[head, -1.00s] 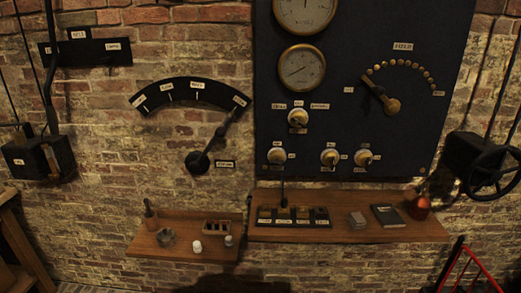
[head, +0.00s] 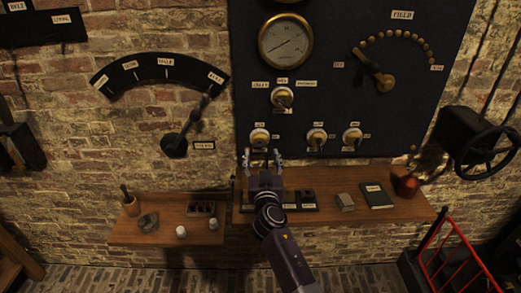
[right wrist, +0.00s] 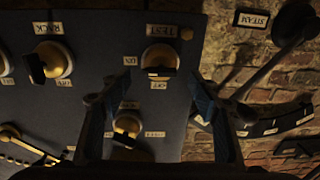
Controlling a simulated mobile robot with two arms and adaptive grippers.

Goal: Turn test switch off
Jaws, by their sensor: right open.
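The test switch (head: 260,137) is the leftmost knob in the lower row on the dark panel. It is a brass knob with a dark handle. In the right wrist view, which is upside down, the test switch (right wrist: 161,58) has a TEST label, with ON at its left and OFF below it. I cannot tell clearly which way its handle points. My right gripper (head: 262,156) is open and empty, just below the switch in the head view. In the right wrist view its spread fingers (right wrist: 155,92) flank the space before the knob, apart from it. My left gripper is out of view.
The rack switch (right wrist: 52,62) is beside the test switch, and a three-position switch (head: 284,97) is above it. A steam lever (head: 190,125) is at the left.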

